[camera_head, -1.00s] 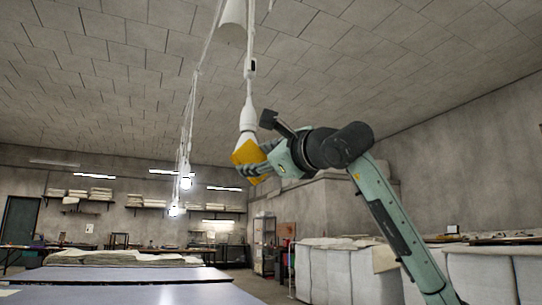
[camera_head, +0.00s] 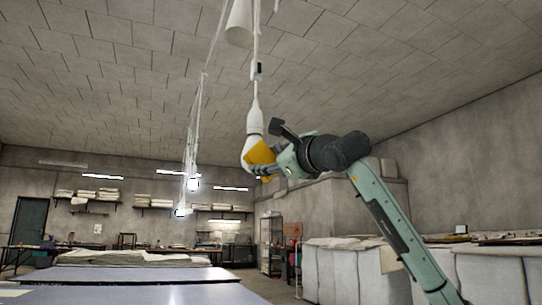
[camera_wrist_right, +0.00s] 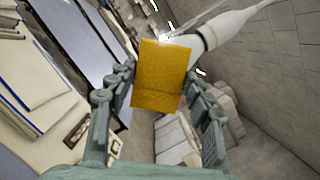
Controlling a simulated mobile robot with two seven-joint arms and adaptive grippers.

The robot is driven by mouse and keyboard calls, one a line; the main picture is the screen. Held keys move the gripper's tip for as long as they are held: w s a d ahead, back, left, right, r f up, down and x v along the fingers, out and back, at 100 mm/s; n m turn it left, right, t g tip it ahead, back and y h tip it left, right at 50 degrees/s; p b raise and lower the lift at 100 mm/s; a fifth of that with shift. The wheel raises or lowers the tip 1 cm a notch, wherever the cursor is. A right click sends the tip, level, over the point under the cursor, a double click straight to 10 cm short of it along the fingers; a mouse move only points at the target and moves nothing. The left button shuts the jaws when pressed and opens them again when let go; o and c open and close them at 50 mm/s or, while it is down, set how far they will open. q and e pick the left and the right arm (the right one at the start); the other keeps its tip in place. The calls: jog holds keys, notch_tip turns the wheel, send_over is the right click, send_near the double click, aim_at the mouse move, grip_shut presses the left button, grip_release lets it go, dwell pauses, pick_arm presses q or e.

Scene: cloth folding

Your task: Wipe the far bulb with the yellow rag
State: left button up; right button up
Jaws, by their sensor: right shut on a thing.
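A white bulb (camera_head: 247,152) hangs from a white socket and cord in the head view. The yellow rag (camera_head: 262,154) lies against its right side, leaving its left side bare. My right gripper (camera_head: 268,169) is shut on the rag, just right of the bulb. In the right wrist view the rag (camera_wrist_right: 160,78) stands flat between the fingers and hides part of the bulb behind it. Two smaller lit bulbs, an upper one (camera_head: 193,184) and a lower one (camera_head: 181,211), hang farther back, clear of my gripper. My left gripper is not in view.
A white conical shade (camera_head: 239,22) and cords hang above the bulb. Long tables (camera_head: 130,274) stand below left, and white covered stacks (camera_head: 340,272) below right. Shelves with folded cloth line the back wall. The air left of the bulb is mostly open.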

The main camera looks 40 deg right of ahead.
aim_at(266, 144)
dwell(0.3)
jog(key=shift+w, duration=0.2)
jog(key=shift+w+d+p, duration=0.25)
jog(key=shift+w+p, duration=0.05)
jog(key=shift+w, duration=0.45)
dwell(0.3)
jog(key=shift+r+p, duration=1.9)
jog(key=shift+r, duration=0.15)
